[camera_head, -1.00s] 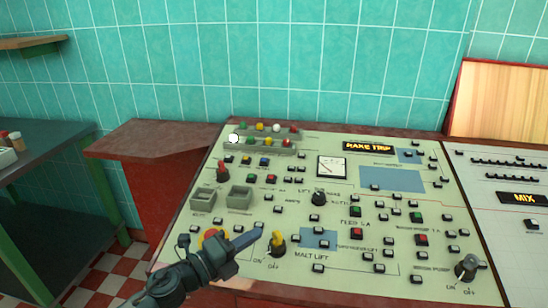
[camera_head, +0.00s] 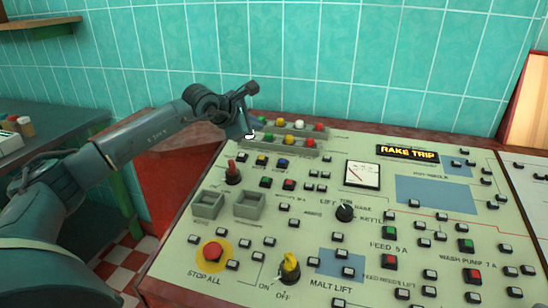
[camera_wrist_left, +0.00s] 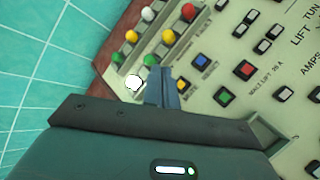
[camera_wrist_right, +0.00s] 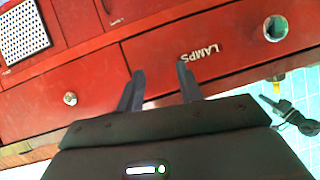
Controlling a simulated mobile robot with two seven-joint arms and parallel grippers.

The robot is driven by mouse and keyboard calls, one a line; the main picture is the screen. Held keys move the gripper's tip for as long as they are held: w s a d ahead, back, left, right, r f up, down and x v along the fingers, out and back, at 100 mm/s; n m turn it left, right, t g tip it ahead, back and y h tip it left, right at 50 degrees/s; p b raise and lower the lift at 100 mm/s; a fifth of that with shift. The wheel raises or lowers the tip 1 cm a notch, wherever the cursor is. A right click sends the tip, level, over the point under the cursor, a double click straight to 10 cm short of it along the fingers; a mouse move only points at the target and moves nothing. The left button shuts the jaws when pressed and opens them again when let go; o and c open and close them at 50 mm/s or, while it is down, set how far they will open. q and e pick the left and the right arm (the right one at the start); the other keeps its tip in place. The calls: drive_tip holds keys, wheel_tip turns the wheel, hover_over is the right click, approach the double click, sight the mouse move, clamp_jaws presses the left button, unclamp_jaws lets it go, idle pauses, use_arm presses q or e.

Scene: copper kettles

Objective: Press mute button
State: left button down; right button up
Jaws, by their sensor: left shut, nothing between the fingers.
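The control panel (camera_head: 330,225) is a cream sloped console with many small buttons.
Rows of coloured lamps (camera_head: 299,125) stand close to the left gripper. A red stop button (camera_head: 212,251) and a yellow knob (camera_head: 289,267) rise from the panel's lower left. The right gripper faces a red drawer front (camera_wrist_right: 190,60) marked LAMPS.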

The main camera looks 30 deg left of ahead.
sight(262, 159)
use_arm(q)
drive_tip(key=shift+a+r, duration=0.1)
use_arm(e)
drive_tip(key=shift+s+f, duration=0.1)
drive_tip(key=shift+s, duration=0.05)
